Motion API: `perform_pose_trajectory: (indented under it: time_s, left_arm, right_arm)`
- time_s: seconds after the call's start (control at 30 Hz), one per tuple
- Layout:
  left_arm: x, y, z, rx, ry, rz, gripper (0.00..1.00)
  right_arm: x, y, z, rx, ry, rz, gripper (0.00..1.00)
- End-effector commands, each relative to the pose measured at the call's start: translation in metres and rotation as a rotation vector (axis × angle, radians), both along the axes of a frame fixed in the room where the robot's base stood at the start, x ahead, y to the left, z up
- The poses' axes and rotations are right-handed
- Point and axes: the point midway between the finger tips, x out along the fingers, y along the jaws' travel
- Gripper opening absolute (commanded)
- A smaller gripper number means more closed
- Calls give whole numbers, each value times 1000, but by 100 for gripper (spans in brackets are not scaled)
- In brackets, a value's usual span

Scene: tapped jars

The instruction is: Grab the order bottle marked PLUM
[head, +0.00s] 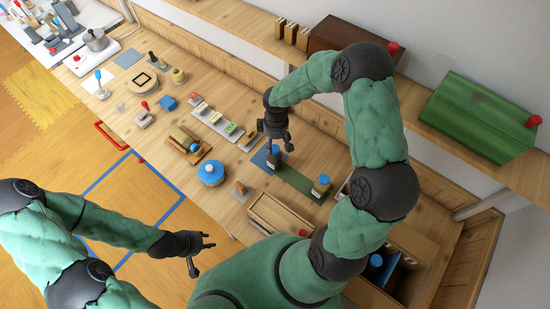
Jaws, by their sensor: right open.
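A small blue-capped bottle (275,163) stands on a blue patch at the far end of a dark green mat (296,183). Another blue-capped bottle with a yellow band (320,187) stands at the mat's near end. The labels are too small to read, so I cannot tell which is PLUM. My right gripper (279,148) points down, open, right above and around the top of the far bottle; whether it touches is unclear. Its fingers partly hide that bottle. My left gripper (203,256) is open and empty, off the bench over the floor.
A wooden box (278,216) stands near the mat. A round blue-topped jar (210,173), a grey rack with coloured items (220,124) and a wooden block holder (188,145) are to the left. A shelf with a green box (478,118) runs behind.

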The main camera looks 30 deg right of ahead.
Motion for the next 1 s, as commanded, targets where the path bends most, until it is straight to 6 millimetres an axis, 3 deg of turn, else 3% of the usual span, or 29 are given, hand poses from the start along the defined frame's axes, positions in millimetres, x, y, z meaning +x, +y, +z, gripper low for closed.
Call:
perform_pose_trajectory:
  time_s: [0.3, 0.6, 0.67, 0.83, 1.0]
  left_arm:
    - [0, 0, 0, 0, 0, 0, 35]
    - [0, 0, 0, 0, 0, 0, 35]
    - [0, 0, 0, 0, 0, 0, 35]
    - [0, 0, 0, 0, 0, 0, 35]
    - [0, 0, 0, 0, 0, 0, 35]
  right_arm:
    - [2, 2, -41, 1, 2, 0, 64]
    - [3, 2, -45, 1, 0, 0, 64]
    - [3, 2, -45, 1, 0, 0, 50]
    - [3, 2, -45, 1, 0, 0, 2]
    - [3, 2, -45, 0, -1, 0, 0]
